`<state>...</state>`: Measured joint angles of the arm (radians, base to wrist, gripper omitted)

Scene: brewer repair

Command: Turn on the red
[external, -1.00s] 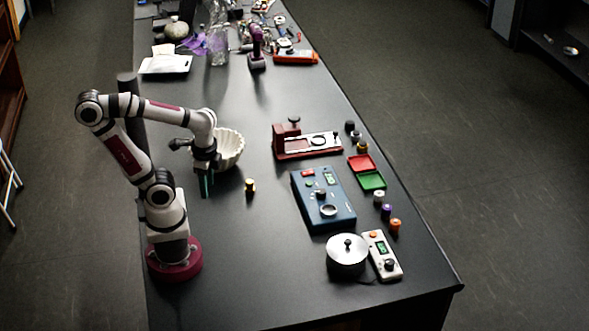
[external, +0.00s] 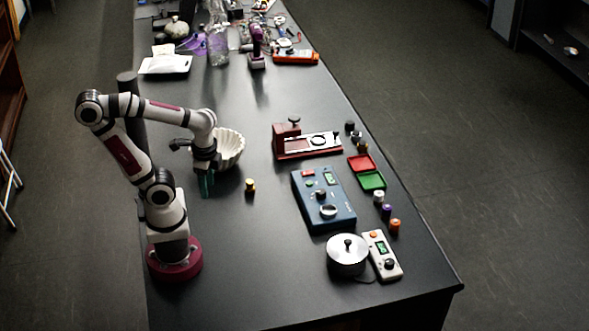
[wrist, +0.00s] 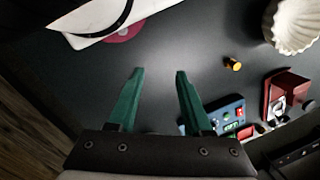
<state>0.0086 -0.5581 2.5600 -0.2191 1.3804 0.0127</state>
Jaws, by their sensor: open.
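My gripper (external: 207,186) points down over the left part of the black table, in front of the white fluted bowl. In the wrist view its two green fingers (wrist: 159,72) are apart with nothing between them. A blue control box (external: 324,212) lies right of the gripper, well apart from it. It has a small red part (external: 308,173) at its top left, a green display and knobs. A red device (external: 293,144) with a metal plate stands behind it. A red tray (external: 361,163) lies to the right. The blue box (wrist: 228,108) and red device (wrist: 283,88) also show in the wrist view.
The white bowl (external: 231,149) and a small brass cylinder (external: 250,186) are near the gripper. A green tray (external: 372,181), a silver lidded pot (external: 347,254), a white handheld meter (external: 383,256) and small caps stand right.

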